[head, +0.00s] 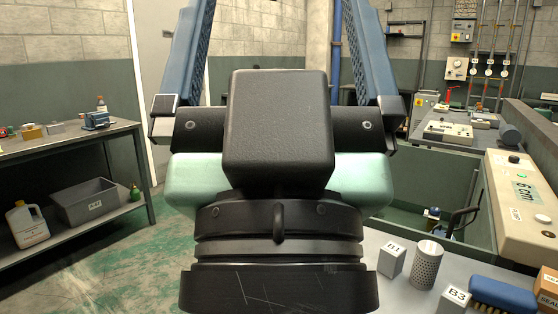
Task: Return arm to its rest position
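My gripper (271,35) fills the middle of the head view, close to the camera and pointing up. Its two blue fingers with ribbed inner pads stand wide apart, one on each side of a black box-shaped housing. Their tips are cut off by the top edge. Only the wall and doorway show between them, and I see nothing held. My black wrist and pale green hand body show below. The rest of my arm is out of view or hidden.
On the left, a workbench (70,140) holds small parts, with a grey bin (87,203) and white jug (27,226) below. At lower right, a pale worktop (385,300) holds a perforated cup (426,264), labelled blocks and a blue brush (503,294). A control box (520,205) stands beyond.

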